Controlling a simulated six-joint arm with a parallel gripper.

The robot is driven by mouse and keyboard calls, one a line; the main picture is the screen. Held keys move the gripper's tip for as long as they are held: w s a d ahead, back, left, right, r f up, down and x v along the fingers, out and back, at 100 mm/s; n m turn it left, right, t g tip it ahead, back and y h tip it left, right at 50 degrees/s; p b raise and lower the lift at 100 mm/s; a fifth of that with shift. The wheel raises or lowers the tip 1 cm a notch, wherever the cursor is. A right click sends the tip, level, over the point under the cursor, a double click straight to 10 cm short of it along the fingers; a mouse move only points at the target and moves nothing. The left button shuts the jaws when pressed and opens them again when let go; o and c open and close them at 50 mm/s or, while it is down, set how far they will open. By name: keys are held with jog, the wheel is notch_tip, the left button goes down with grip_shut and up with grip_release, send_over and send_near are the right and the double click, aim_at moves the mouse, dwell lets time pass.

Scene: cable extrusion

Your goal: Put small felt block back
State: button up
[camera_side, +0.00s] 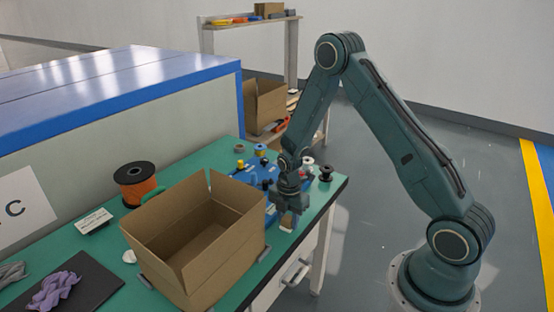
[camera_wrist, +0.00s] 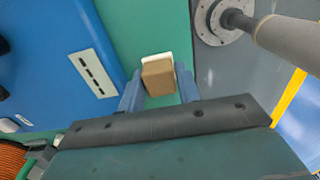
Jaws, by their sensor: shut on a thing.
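The small felt block (camera_wrist: 158,76), tan with a white layer at its far end, sits between the two blue-grey fingers of my gripper (camera_wrist: 160,88) in the wrist view. My gripper is shut on it. In the side view my gripper (camera_side: 288,212) points down near the right edge of the green table, right of the open cardboard box. The pale end of the block (camera_side: 287,225) shows just below the fingers. Its height above the table is hard to judge.
The open cardboard box (camera_side: 155,238) stands close left of my gripper. A blue board (camera_side: 273,214) with small parts lies behind it; its slotted plate (camera_wrist: 92,75) shows in the wrist view. An orange cable spool (camera_side: 135,186) and black spool (camera_side: 326,173) stand on the table.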

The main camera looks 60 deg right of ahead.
aim_at(288, 218)
jog(key=shift+f, duration=0.1)
jog(key=o, duration=1)
jog(key=shift+r, duration=0.25)
notch_tip(288, 218, up, 12)
dwell(0.5)
